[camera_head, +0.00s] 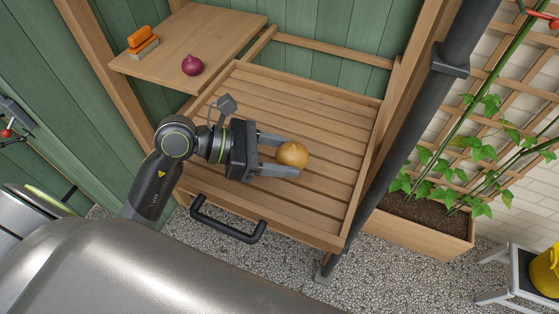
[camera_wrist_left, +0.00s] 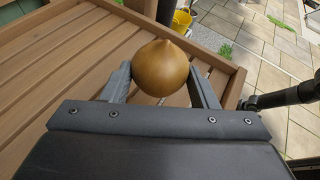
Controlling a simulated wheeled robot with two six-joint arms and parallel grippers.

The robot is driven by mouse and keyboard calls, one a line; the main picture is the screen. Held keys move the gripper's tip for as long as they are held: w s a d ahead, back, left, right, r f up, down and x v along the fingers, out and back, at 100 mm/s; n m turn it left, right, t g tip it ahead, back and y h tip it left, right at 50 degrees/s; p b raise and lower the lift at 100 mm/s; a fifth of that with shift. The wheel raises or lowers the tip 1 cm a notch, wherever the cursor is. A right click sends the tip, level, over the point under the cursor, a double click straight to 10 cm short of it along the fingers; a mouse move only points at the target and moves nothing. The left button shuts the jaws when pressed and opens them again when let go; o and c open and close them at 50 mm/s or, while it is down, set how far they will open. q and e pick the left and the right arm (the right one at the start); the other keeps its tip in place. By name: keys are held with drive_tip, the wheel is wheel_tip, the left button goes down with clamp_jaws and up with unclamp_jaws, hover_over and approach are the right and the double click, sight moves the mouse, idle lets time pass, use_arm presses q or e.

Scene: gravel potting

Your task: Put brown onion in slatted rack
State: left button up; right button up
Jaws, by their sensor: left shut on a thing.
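The brown onion (camera_head: 292,155) is between the fingers of my left gripper (camera_head: 284,155), which is shut on it. In the left wrist view the onion (camera_wrist_left: 160,68) sits between the two fingertips with its pointed end up. The slatted rack (camera_head: 330,103) is a wooden tray with raised side rails, and the onion is over its slats toward the right side. I cannot tell whether the onion touches the slats. The slats (camera_wrist_left: 60,75) also show in the left wrist view. My right gripper is not in view.
A red onion (camera_head: 192,65) and an orange-and-grey block (camera_head: 142,42) are on a wooden shelf (camera_head: 225,32) at upper left. A black handle (camera_head: 228,228) is at the rack's front. A dark pipe (camera_head: 405,140) runs along its right side. Most slats are bare.

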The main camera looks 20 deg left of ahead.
use_arm(q)
drive_tip(key=f, duration=0.4)
drive_tip(key=shift+w, duration=0.25)
drive_tip(key=shift+s+f, duration=0.1)
drive_tip(key=shift+f, duration=0.25)
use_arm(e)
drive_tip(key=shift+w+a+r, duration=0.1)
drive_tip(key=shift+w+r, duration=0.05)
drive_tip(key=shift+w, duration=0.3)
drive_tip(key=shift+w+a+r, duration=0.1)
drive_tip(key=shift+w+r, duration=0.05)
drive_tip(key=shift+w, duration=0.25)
use_arm(q)
drive_tip(key=shift+f, duration=0.15)
drive_tip(key=o, duration=0.6)
drive_tip(key=shift+f, duration=0.1)
drive_tip(key=shift+c, duration=0.2)
drive_tip(key=o, duration=0.4)
drive_tip(key=shift+o, duration=0.2)
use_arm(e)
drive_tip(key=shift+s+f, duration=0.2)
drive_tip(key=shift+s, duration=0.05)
use_arm(q)
drive_tip(key=shift+a+r, duration=0.1)
drive_tip(key=shift+r, duration=0.15)
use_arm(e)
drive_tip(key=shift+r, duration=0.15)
